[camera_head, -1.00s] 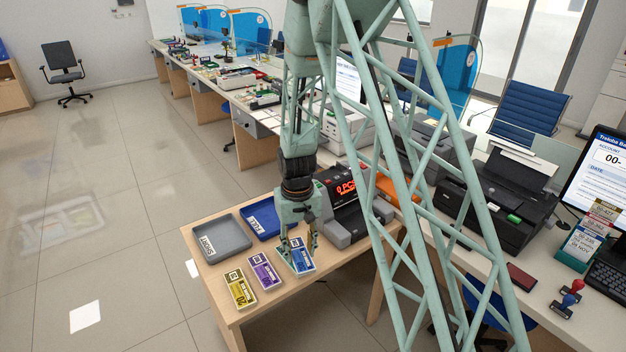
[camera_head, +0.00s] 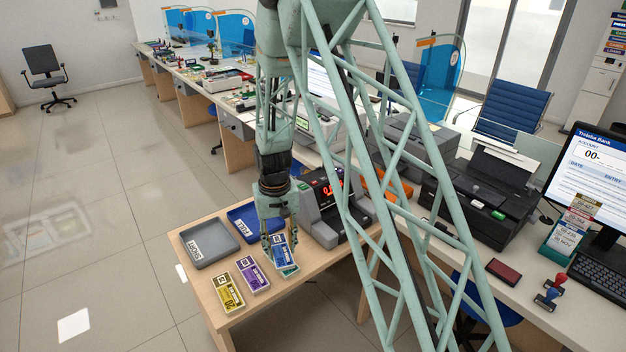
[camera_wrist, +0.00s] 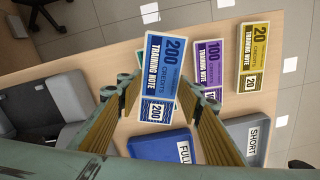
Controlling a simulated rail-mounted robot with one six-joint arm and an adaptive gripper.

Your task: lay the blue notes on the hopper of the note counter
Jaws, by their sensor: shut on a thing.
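The blue notes (camera_head: 283,249), a stack marked 200, are between the fingers of my gripper (camera_head: 273,243), which is shut on them. In the wrist view the blue notes (camera_wrist: 163,66) sit between the two fingertips (camera_wrist: 165,95), and a thin greenish edge shows beneath them. They look tilted and a little above the table. The note counter (camera_head: 318,230), grey with a red display, stands just right of my gripper; my arm's lattice hides part of it. Its grey body (camera_wrist: 42,100) is at the left in the wrist view. Its hopper is not clear to see.
Purple notes (camera_head: 252,274) and yellow notes (camera_head: 228,293) lie on the wooden table (camera_head: 262,308) left of my gripper. A grey tray marked SHORT (camera_head: 209,241) and a blue tray marked FULL (camera_head: 236,213) are behind them. The table's front right is clear.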

